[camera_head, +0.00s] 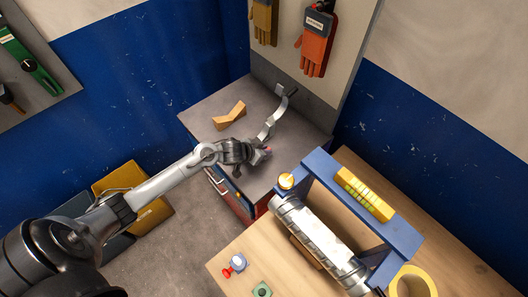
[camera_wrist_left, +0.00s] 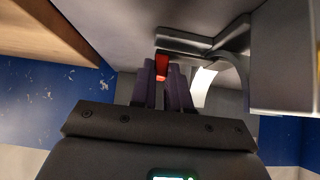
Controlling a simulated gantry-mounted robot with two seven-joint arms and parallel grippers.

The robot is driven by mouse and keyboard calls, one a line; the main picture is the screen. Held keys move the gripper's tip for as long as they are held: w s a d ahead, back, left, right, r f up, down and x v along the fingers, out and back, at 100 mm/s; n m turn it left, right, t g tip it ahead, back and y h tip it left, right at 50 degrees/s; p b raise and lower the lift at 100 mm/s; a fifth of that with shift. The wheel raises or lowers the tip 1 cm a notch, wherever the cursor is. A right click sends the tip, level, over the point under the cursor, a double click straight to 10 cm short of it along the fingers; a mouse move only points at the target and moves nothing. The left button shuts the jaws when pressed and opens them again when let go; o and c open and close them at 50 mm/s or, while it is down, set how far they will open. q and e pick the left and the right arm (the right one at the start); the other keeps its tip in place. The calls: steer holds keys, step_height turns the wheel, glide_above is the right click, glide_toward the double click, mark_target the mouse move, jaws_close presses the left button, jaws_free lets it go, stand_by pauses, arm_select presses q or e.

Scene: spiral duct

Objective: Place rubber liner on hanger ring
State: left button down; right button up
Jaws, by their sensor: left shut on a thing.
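My left gripper (camera_head: 266,152) is low over the grey cabinet top, in front of a curved grey metal piece (camera_head: 277,116) that looks like the hanger ring. It is shut on a small red piece, seen in the left wrist view (camera_wrist_left: 161,68) between the two dark fingers; only its end shows. This red piece may be the rubber liner, but I cannot tell for sure. In the wrist view the curved grey piece (camera_wrist_left: 237,68) is just beyond the fingers, to the right; I cannot tell if it touches the red piece. My right gripper is not in view.
A wooden V-shaped block (camera_head: 230,116) lies on the cabinet top (camera_head: 205,112). At the right, a blue frame (camera_head: 345,177) stands over a silver spiral duct (camera_head: 315,240) on a wooden bench (camera_head: 455,245). A yellow ring (camera_head: 400,275) lies there. Gloves (camera_head: 317,42) hang behind.

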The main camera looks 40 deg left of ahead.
arm_select(q)
steer(key=shift+f, duration=0.4)
steer(key=c, duration=1.1)
jaws_free()
steer(key=shift+f, duration=0.15)
steer(key=p+v, duration=0.2)
steer(key=v, duration=0.9)
steer(key=s+d+r+g, duration=0.1)
steer(key=s+d+g, duration=0.1)
steer(key=s+d, duration=0.4)
steer(key=s+d+r+g+y, duration=0.1)
steer(key=s+d+r+g, duration=0.1)
steer(key=s+d, duration=0.5)
steer(key=s+g, duration=0.1)
steer(key=s, duration=0.5)
steer(key=shift+d, duration=0.2)
